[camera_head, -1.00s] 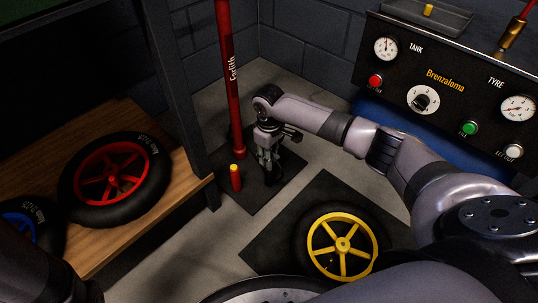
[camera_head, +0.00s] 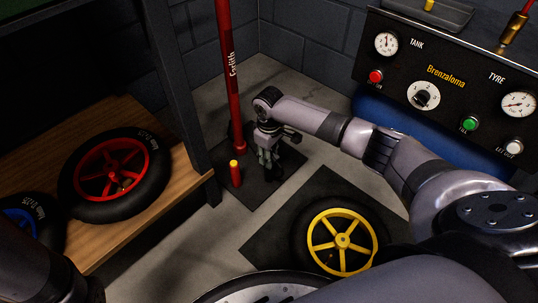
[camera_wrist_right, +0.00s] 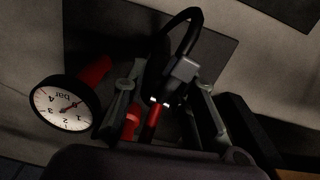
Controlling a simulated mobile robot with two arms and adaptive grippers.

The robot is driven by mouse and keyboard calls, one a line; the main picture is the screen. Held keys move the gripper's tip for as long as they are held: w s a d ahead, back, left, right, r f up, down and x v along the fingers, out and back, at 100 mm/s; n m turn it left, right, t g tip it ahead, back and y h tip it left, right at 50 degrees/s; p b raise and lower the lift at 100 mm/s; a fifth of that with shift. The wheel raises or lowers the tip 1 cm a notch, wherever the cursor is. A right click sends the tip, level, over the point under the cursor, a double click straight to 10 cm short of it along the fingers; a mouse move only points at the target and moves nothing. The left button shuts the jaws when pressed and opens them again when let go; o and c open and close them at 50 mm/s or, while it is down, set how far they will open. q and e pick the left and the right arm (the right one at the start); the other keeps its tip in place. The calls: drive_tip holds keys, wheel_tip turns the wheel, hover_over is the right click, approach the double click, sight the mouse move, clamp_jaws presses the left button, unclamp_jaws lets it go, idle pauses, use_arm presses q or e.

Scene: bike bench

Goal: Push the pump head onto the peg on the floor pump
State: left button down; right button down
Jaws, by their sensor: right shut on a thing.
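The floor pump (camera_head: 229,75) stands upright at the back, a tall red tube on a dark base. A short red post with a yellow top (camera_head: 235,174), perhaps the peg, stands left of my right gripper (camera_head: 269,163). The gripper points down over the base, apart from this post. In the wrist view its fingers (camera_wrist_right: 165,105) are shut on the pump head (camera_wrist_right: 183,71), a grey and black block with a black hose loop. A red stick shows between the fingers; whether the head touches it is unclear. My left gripper is out of view.
A white gauge (camera_wrist_right: 62,106) sits close beside the fingers in the wrist view. A yellow-rimmed wheel (camera_head: 342,240) lies on a dark mat (camera_head: 270,243). A wooden bench (camera_head: 150,222) with a red-rimmed wheel (camera_head: 112,176) is left. A control panel (camera_head: 450,90) stands right.

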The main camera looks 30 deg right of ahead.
drive_tip(key=shift+f, duration=0.1)
drive_tip(key=c, duration=1.2)
unclamp_jaws()
drive_tip(key=r, duration=1.2)
drive_tip(key=shift+s+a, duration=0.1)
drive_tip(key=shift+a, duration=0.2)
